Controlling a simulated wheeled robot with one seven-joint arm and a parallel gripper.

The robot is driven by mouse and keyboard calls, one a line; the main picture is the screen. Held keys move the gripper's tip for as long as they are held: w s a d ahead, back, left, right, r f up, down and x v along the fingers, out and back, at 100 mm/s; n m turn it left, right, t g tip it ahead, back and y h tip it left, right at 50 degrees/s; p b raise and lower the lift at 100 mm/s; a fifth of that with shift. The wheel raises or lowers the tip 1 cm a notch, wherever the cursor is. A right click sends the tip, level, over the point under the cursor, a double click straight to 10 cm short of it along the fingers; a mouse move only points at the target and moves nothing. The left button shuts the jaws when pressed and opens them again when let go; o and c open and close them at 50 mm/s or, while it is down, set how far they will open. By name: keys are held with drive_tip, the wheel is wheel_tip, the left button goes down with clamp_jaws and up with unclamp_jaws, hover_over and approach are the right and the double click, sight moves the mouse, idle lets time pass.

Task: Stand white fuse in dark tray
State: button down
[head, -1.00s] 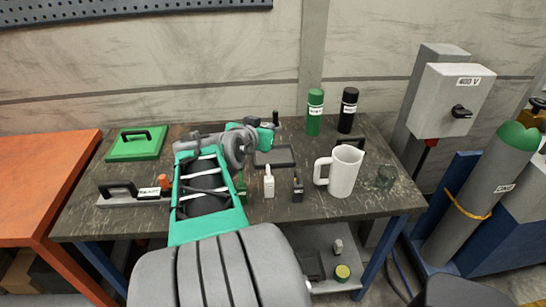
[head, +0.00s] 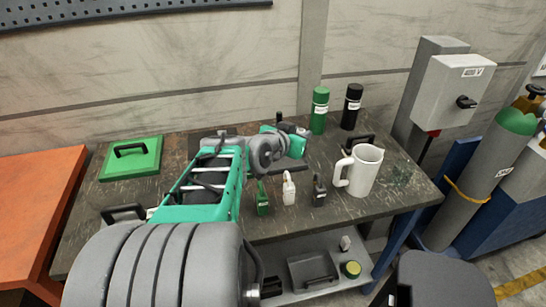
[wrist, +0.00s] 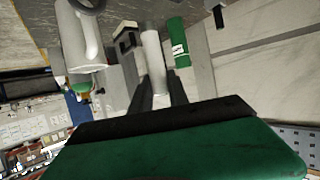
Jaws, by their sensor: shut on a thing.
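My gripper (wrist: 158,92) is shut on a white cylinder, the white fuse (wrist: 152,55), which stands out between the two dark fingers in the wrist view. In the head view my gripper (head: 300,133) is above the back middle of the workbench; the fuse is too small there to make out clearly.
A white mug (head: 363,171) stands at right. Green (head: 319,110) and black (head: 351,106) canisters stand behind. A green lidded plate (head: 131,158) lies left.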

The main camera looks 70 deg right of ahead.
drive_tip(key=w+d+f+p, duration=0.1)
drive_tip(key=w+d+f, duration=0.2)
drive_tip(key=f, duration=0.1)
drive_tip(key=w+d+f+p, duration=0.1)
drive_tip(key=w+d+f, duration=0.2)
drive_tip(key=f, duration=0.1)
drive_tip(key=w+d+f+p, duration=0.1)
drive_tip(key=w+d+f, duration=0.2)
drive_tip(key=f, duration=0.1)
drive_tip(key=shift+w+d+f, duration=0.25)
drive_tip(key=shift+d+f, duration=0.1)
drive_tip(key=shift+d, duration=0.05)
drive_tip(key=shift+f, duration=0.1)
drive_tip(key=shift+f, duration=0.15)
drive_tip(key=c, duration=1.3)
unclamp_jaws()
